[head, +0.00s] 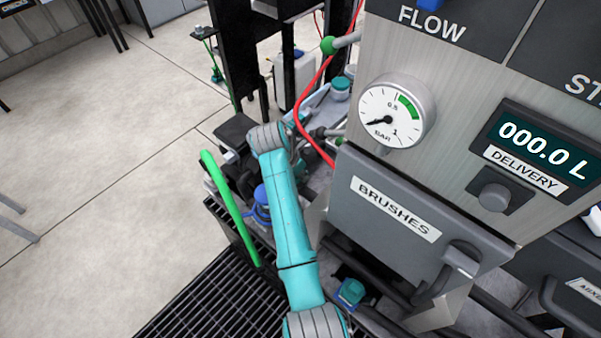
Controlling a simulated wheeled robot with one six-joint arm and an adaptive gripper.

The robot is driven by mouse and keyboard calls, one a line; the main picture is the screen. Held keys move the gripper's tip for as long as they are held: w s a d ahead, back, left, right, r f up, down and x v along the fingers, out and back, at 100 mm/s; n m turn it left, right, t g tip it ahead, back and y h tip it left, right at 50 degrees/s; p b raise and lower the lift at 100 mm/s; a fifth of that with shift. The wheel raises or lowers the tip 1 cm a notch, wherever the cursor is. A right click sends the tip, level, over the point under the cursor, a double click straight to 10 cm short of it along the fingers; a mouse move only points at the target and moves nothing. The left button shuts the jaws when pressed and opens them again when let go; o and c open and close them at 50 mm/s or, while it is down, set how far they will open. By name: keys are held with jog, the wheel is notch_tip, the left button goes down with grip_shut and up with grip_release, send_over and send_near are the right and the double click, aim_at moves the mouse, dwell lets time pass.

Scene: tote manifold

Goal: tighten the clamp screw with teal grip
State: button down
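I cannot make out a clamp screw with a teal grip for certain. A small teal-green piece (217,74) on a thin upright stands at the upper left, too small to identify. A teal-topped round part (340,88) shows behind the red hose, and another teal-topped part (351,293) sits low beneath the panel; I cannot tell what either is. My teal arm reaches up the middle of the head view to a grey joint. My gripper cannot be made out; the parts beyond that joint are hidden or crowded.
A metal panel (455,90) with a pressure gauge (390,115), a DELIVERY display (540,145) and a grey BRUSHES drawer (405,215) fills the right. A red hose (314,85) hangs beside it. A green bar (228,205) stands left of my arm. The floor at left is mostly clear.

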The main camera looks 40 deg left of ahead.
dwell(0.4)
jog(key=m+h, duration=0.1)
jog(key=m, duration=0.2)
jog(key=shift+m+g, duration=0.3)
jog(key=m, duration=0.2)
jog(key=m+g+h, duration=0.1)
jog(key=m, duration=0.1)
jog(key=shift+m+h, duration=0.3)
jog(key=m+g, duration=0.1)
jog(key=m, duration=0.1)
jog(key=m+g+h, duration=0.1)
jog(key=m, duration=0.2)
jog(key=shift+s+m+g, duration=0.1)
jog(key=shift+m+g, duration=0.5)
jog(key=shift+m, duration=1.4)
jog(key=c, duration=1.1)
grip_release()
jog(key=shift+c, duration=0.2)
